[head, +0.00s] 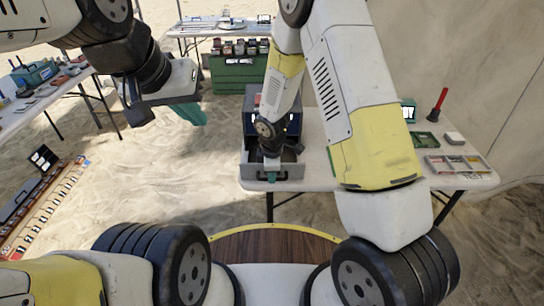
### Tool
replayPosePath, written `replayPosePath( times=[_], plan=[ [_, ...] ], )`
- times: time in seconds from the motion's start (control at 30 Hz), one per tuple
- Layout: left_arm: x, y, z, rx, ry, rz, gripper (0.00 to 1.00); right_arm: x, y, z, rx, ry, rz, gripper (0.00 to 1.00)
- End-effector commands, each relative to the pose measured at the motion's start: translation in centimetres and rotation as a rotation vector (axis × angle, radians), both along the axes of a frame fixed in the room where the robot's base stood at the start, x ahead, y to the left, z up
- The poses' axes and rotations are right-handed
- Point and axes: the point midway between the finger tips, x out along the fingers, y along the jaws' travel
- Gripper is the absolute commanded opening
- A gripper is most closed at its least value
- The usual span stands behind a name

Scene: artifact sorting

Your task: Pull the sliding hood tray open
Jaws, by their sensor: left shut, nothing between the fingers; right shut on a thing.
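My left gripper (190,112) is shut and empty, held up in the air at the upper left, away from the hood.
On the same white table (470,182) to the right are a sectioned tray (458,163), a green tray (426,140) and a red-handled tool (438,105). A green crate (238,74) stands behind.

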Motion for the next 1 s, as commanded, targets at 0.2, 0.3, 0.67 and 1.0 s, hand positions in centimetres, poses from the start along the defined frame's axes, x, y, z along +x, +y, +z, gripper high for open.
replayPosePath(
  times=[0.2,0.3,0.67,1.0],
  plan=[
    [0.0,0.0,0.0,0.0,0.0,0.0,0.0,0.0,-0.1,0.0,-0.001,0.001,0.0,0.33],
    [0.0,0.0,0.0,0.0,0.0,0.0,0.0,0.0,0.0,0.0,-0.001,0.001,0.0,0.33],
    [0.0,0.0,0.0,0.0,0.0,0.0,0.0,-0.2,0.0,1.6,0.002,-0.003,-0.001,0.33],
    [0.0,0.0,0.0,0.0,0.0,0.0,0.0,-1.2,0.0,6.8,0.001,-0.002,-0.001,0.33]
  ],
)
